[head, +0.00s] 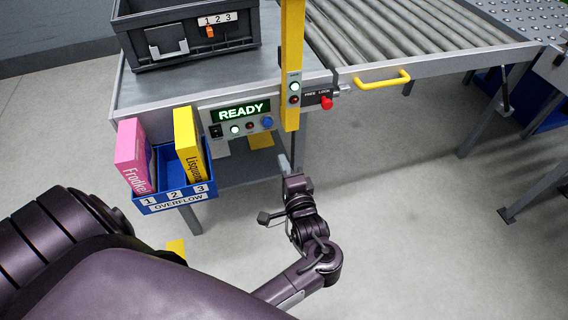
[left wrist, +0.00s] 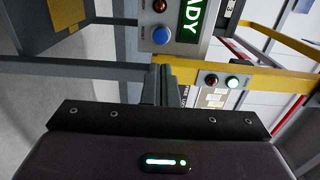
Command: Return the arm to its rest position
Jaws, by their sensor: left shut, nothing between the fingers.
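My left arm comes in from the lower left of the head view and bends up at its wrist. My left gripper (head: 286,164) is shut and empty, in front of the workstation's edge, just below the foot of the yellow post (head: 292,70). In the left wrist view the closed fingers (left wrist: 161,84) point toward the panel and the yellow frame. They look apart from both, though the gap is hard to judge. My right gripper is in neither view.
A control panel (head: 240,114) reads READY. A blue overflow bin (head: 174,200) holds a pink box (head: 133,157) and a yellow box (head: 187,143), its middle slot empty. A dark crate (head: 188,38) stands on the table. A roller conveyor (head: 400,35) has a yellow handle (head: 382,80).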

